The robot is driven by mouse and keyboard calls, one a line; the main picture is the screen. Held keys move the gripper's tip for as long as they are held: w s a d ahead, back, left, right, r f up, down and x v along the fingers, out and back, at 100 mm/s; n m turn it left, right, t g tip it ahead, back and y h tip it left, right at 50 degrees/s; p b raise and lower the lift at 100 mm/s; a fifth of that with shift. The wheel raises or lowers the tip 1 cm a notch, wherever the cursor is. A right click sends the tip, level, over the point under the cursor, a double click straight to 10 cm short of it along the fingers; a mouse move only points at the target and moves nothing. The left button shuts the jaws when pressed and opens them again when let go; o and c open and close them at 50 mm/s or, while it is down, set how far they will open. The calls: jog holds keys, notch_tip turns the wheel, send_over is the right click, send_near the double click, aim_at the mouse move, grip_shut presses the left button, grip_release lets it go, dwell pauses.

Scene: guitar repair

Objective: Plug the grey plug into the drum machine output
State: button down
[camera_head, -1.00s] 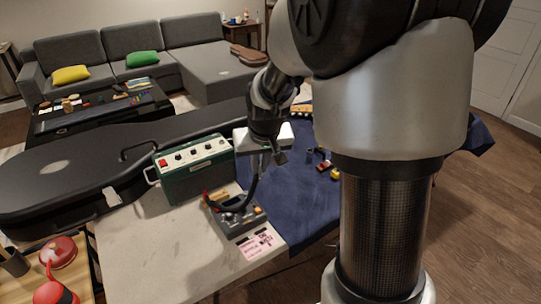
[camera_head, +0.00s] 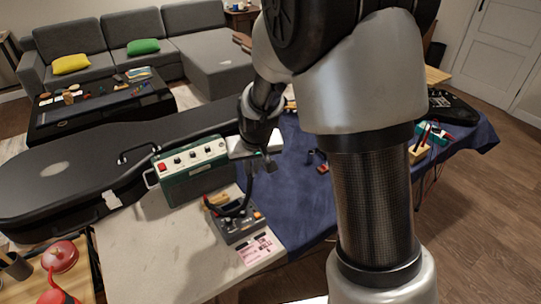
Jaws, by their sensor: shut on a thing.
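My gripper (camera_head: 268,167) is over the edge of the blue cloth, just right of the green amplifier. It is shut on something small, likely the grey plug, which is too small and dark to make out. A black cable (camera_head: 250,190) hangs from it and curves down to a dark grey device (camera_head: 238,228) with knobs and orange buttons on the pale worktop. A black flat machine (camera_head: 452,106) lies at the far right of the cloth. I cannot tell for certain which device is the drum machine, and no output socket can be made out.
The green amplifier (camera_head: 193,172) stands close left of the gripper, with a black guitar case (camera_head: 70,180) behind it. A pink card (camera_head: 257,249) lies in front of the grey device. A teal object (camera_head: 432,134) and wooden block (camera_head: 418,153) sit at right. My arm hides the middle right.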

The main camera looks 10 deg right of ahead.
jog(key=shift+w+a+f+b, duration=0.4)
jog(key=shift+f+b, duration=0.3)
jog(key=shift+f, duration=0.6)
jog(key=shift+w+a+f+b, duration=0.4)
jog(key=shift+f+b, duration=0.25)
jog(key=shift+f, duration=0.7)
jog(key=shift+w+a+f+b, duration=0.35)
jog(key=shift+f+b, duration=0.35)
jog(key=shift+f, duration=0.6)
jog(key=shift+f+b, duration=1.15)
jog(key=shift+f, duration=0.05)
jog(key=c, duration=1.3)
grip_release()
jog(key=shift+c, duration=0.2)
jog(key=shift+r, duration=0.1)
notch_tip(320, 180, up, 8)
jog(key=p, duration=0.5)
jog(key=shift+p, duration=0.3)
